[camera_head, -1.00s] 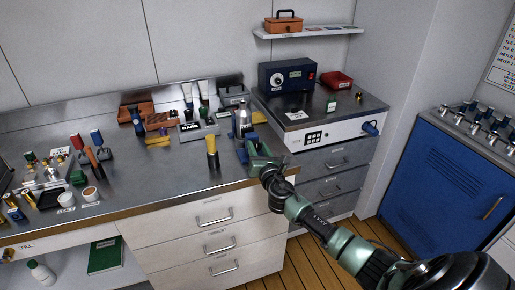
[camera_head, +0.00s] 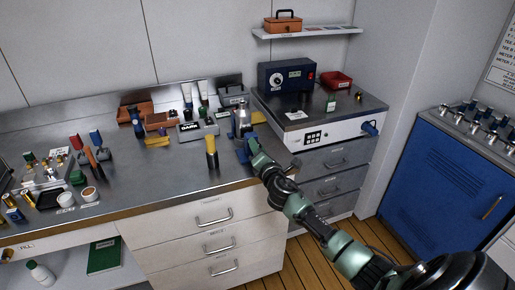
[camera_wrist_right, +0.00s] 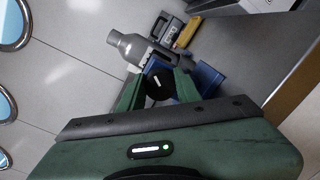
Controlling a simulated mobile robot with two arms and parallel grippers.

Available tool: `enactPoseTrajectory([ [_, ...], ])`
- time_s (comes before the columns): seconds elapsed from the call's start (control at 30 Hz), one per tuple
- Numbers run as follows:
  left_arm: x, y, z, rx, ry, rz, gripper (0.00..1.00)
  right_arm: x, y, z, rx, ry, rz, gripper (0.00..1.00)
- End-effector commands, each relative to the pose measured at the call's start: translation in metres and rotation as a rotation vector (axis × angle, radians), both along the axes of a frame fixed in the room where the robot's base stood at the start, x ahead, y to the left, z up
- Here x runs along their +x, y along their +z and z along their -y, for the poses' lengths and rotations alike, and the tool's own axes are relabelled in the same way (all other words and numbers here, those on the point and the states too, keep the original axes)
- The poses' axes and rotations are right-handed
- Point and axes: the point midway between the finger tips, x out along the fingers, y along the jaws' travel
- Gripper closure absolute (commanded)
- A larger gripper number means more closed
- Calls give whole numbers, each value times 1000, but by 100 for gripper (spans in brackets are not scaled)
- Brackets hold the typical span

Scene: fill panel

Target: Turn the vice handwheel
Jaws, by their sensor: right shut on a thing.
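The blue vice (camera_head: 241,147) stands near the front edge of the steel workbench, with a grey metal bottle (camera_head: 242,120) upright at it. In the right wrist view the blue vice (camera_wrist_right: 207,78) and the grey bottle (camera_wrist_right: 134,48) lie just beyond my fingers. The black round handwheel (camera_wrist_right: 158,86) sits between my right fingertips. My right gripper (camera_head: 254,149) is shut on the handwheel at the vice's right side; it also shows in the right wrist view (camera_wrist_right: 157,90). The handwheel is hidden by the gripper in the head view. My left gripper is not in view.
A yellow-and-black tool (camera_head: 211,152) stands left of the vice. A white-fronted unit (camera_head: 325,133) is close on the right. Several tubes, boxes and small parts fill the bench's back and left. The bench front between them is clear.

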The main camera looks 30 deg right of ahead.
Motion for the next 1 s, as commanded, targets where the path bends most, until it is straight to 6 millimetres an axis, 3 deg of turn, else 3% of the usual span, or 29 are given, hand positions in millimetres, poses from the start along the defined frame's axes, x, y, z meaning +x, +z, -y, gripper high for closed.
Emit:
enactPoseTrajectory([
  [0.6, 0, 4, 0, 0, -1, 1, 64, 0, -1, 1, 542, 1, 131, 100],
  [1.0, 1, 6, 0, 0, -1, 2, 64, 0, -1, 2, 729, 1, 178, 100],
])
